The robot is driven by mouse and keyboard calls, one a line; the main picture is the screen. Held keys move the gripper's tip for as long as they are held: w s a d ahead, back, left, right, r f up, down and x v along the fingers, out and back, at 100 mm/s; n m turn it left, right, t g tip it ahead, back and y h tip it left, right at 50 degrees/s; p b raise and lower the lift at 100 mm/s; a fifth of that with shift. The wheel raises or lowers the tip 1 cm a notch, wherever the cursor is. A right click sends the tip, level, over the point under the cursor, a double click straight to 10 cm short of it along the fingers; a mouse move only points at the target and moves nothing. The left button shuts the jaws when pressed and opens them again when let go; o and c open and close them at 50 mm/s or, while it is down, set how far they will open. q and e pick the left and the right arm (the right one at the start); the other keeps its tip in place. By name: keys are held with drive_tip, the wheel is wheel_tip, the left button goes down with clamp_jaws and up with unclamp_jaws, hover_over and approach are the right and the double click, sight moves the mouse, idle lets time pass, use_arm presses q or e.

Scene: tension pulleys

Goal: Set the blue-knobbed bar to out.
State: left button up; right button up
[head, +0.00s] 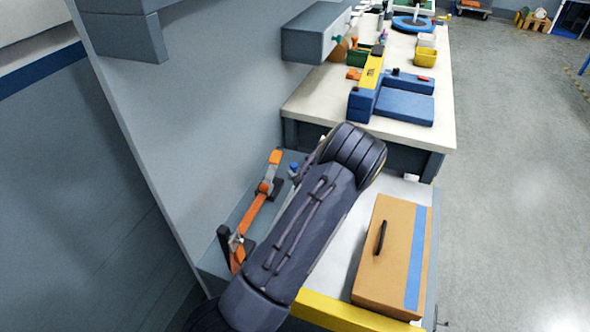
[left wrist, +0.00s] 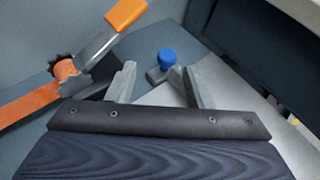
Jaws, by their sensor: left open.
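The blue knob (left wrist: 167,56) of the blue-knobbed bar stands on a short grey bar (left wrist: 158,74) on a dark grey surface in the left wrist view. In the head view the blue knob (head: 294,168) shows just left of my dark arm, which hides most of what lies around it. My left gripper (left wrist: 160,72) is open, with its two grey fingers apart. In the left wrist view the knob appears between and just beyond the fingertips; I see no contact. How far the bar is pushed in or out I cannot tell. My right gripper is not in view.
A grey wall (head: 200,110) rises on the left. A cardboard box (head: 375,265) stands right of my arm; a white workbench (head: 320,95) lies beyond.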

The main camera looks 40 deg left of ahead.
sight(294, 165)
use_arm(q)
drive_tip(key=shift+w+d+f+m, duration=0.15)
drive_tip(key=shift+w+f+m, duration=0.3)
drive_tip(key=shift+m, duration=0.05)
drive_tip(key=shift+w+a+f+t, duration=0.1)
drive_tip(key=shift+w+a+t, duration=0.1)
drive_tip(key=shift+t, duration=0.1)
drive_tip(key=x, duration=0.7)
drive_tip(key=shift+a+p, duration=0.1)
drive_tip(key=shift+p, duration=0.3)
clamp_jaws()
